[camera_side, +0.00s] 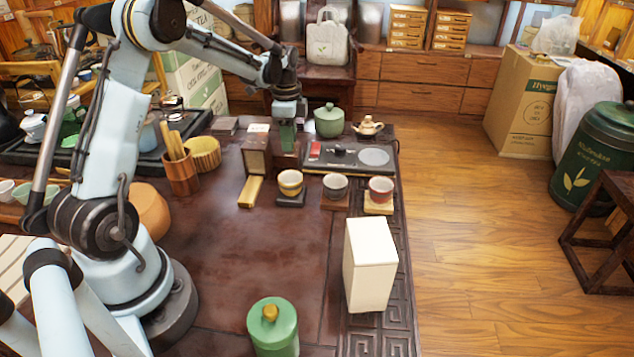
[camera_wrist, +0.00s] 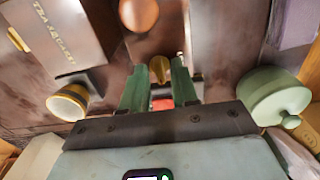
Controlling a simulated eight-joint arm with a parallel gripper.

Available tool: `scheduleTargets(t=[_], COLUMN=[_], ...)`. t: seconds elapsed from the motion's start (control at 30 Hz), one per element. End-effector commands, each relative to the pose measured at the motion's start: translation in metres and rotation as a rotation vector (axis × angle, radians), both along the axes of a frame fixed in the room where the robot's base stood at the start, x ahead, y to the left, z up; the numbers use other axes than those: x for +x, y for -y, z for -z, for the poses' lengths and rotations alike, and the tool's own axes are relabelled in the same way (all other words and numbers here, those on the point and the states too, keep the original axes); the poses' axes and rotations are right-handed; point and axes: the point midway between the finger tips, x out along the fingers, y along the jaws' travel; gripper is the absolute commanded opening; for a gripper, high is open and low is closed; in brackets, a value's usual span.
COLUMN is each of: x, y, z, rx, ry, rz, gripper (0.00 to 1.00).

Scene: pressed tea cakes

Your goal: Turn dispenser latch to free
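The tea dispenser (camera_side: 257,158) is a dark wooden box with a brass-coloured chute (camera_side: 250,191) at its foot, near the back of the table. My gripper (camera_side: 286,146) points down just right of it, its tips partly hidden in the side view. In the wrist view, the green fingers of my gripper (camera_wrist: 160,72) stand apart. A brass-coloured knob (camera_wrist: 160,68), apparently the latch, shows between the fingertips. I cannot tell whether the fingers touch it. A red patch (camera_wrist: 162,103) shows lower in the finger gap.
Several cups on small stands, including a yellow one (camera_side: 290,182), stand in front of my gripper. A pale green lidded jar (camera_side: 329,121) and a dark panel (camera_side: 325,156) are close on its right. A white box (camera_side: 369,265) stands nearer. The table's middle is clear.

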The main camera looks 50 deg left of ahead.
Motion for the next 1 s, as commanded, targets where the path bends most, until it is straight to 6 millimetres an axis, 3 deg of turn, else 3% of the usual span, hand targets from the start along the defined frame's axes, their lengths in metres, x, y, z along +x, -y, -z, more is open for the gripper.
scheduleTargets(t=[0.43, 1.0], x=[0.000, 0.000], y=[0.000, 0.000], z=[-0.008, -0.105], rx=[0.000, 0.000], ry=[-0.001, -0.001], rz=[-0.001, -0.001], gripper=[0.35, 0.35])
